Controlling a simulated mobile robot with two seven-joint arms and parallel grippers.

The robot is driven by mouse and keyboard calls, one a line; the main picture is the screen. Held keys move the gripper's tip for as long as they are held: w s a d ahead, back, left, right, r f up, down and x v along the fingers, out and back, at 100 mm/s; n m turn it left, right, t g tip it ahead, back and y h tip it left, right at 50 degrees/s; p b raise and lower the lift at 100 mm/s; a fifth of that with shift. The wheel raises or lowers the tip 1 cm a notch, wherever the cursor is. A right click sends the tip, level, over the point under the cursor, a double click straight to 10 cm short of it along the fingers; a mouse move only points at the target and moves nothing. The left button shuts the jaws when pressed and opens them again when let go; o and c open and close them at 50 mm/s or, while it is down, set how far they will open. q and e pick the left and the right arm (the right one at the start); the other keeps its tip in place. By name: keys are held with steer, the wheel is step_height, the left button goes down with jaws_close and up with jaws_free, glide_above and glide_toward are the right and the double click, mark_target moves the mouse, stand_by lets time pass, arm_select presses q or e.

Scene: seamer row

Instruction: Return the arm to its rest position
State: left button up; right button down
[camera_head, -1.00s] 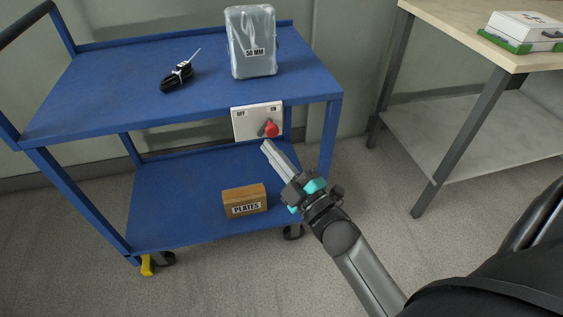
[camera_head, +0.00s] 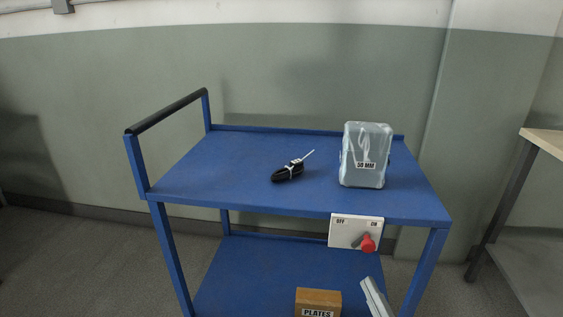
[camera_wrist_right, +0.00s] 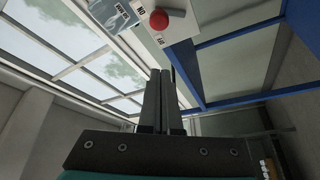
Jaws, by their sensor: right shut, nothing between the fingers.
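My right gripper (camera_head: 376,297) shows at the bottom edge of the head view, in front of the blue cart's lower shelf and below the switch panel. Its fingers are together with nothing between them, which also shows in the right wrist view (camera_wrist_right: 160,75). The white switch panel (camera_head: 342,231) on the cart's front has OFF and ON marks and a red knob (camera_head: 368,243) on its ON side. The knob also shows in the right wrist view (camera_wrist_right: 159,19), apart from the fingertips. The rest of the right arm is out of the head view. My left gripper is not in view.
The blue cart (camera_head: 240,190) carries a bagged 50 MM block (camera_head: 364,155) and a black cable bundle (camera_head: 288,171) on top. A PLATES box (camera_head: 318,299) sits on its lower shelf. A workbench (camera_head: 545,139) stands at the right. A wall is behind.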

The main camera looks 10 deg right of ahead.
steer(key=s+f+m+g+h+p, duration=0.1)
steer(key=s+f+m+g+p, duration=0.25)
steer(key=f, duration=0.75)
steer(key=s+f+m+g+h+p, duration=0.1)
steer(key=s+f+m+g+p, duration=0.3)
steer(key=f, duration=0.7)
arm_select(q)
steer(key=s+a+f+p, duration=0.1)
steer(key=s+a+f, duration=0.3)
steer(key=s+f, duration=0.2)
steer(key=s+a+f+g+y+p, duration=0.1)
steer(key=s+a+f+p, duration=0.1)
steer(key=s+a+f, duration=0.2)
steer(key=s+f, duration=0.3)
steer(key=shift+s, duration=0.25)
arm_select(e)
steer(key=s+d+f+m+g, duration=0.1)
steer(key=s+f+g, duration=0.4)
steer(key=s, duration=0.5)
steer(key=s+f+m+g+h, duration=0.1)
steer(key=s+f+m+g, duration=0.1)
steer(key=s+f+g, duration=0.3)
steer(key=s+f, duration=0.3)
steer(key=s, duration=0.3)
steer(key=shift+s+d+g, duration=0.2)
steer(key=shift+d+g, duration=0.15)
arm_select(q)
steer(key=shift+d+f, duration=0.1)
